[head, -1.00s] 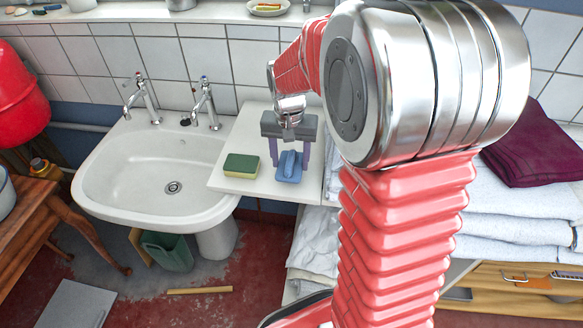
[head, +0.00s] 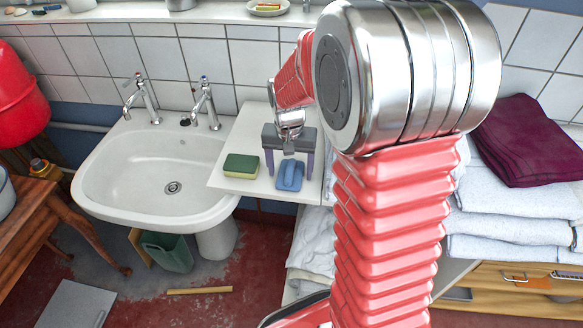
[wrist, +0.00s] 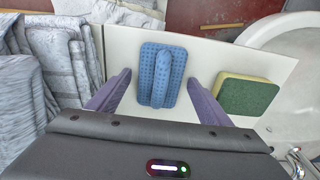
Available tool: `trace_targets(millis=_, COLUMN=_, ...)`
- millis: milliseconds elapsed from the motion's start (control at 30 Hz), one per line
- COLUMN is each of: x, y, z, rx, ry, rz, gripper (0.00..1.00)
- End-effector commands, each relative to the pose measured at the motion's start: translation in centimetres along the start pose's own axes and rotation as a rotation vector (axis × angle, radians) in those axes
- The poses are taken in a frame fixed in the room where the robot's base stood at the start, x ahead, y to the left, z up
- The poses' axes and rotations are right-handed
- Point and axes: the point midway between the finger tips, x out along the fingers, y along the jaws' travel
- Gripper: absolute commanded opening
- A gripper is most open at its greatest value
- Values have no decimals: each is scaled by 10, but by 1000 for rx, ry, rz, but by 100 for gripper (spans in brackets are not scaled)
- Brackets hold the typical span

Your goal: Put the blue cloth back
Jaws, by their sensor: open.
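The blue cloth (head: 290,177) lies on the white board beside the sink, to the right of the sponge. In the wrist view the cloth (wrist: 171,91) is a dimpled blue rectangle with a raised fold along its middle. My gripper (head: 289,170) is over the cloth with its jaws open. In the wrist view my gripper (wrist: 159,75) shows one purple finger on each side of the cloth, with a gap between each finger and the raised fold. Nothing is held. Fingertip height above the board is hard to tell.
The green and yellow sponge (head: 241,166) sits on the white board (head: 246,128). The sink (head: 150,175) with two taps is to the left. Folded pale towels (head: 510,190) and a maroon cloth (head: 528,140) lie to the right. The board's front edge is close to the blue cloth.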

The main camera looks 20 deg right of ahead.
Motion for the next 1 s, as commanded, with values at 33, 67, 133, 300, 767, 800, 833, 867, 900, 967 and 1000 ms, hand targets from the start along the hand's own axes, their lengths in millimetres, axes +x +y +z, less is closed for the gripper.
trace_targets(millis=33, x=0, y=0, z=0, rx=0, ry=0, rz=0, gripper=72)
trace_targets(millis=67, x=0, y=0, z=0, rx=0, ry=0, rz=0, gripper=72)
trace_targets(millis=133, x=0, y=0, z=0, rx=0, ry=0, rz=0, gripper=72)
trace_targets(millis=300, x=-5, y=0, z=0, rx=0, ry=1, rz=0, gripper=72)
trace_targets(millis=767, x=-71, y=-1, z=-1, rx=-1, ry=5, rz=-2, gripper=72)
trace_targets(millis=800, x=-78, y=-1, z=-1, rx=-1, ry=4, rz=-2, gripper=72)
trace_targets(millis=833, x=-83, y=-1, z=-1, rx=-1, ry=5, rz=-2, gripper=72)
trace_targets(millis=867, x=-88, y=-1, z=-1, rx=-1, ry=4, rz=-2, gripper=72)
trace_targets(millis=900, x=-95, y=-1, z=0, rx=-1, ry=4, rz=-2, gripper=72)
trace_targets(millis=967, x=-103, y=-1, z=-1, rx=-1, ry=3, rz=-1, gripper=72)
trace_targets(millis=1000, x=-108, y=-1, z=-1, rx=-1, ry=3, rz=-2, gripper=72)
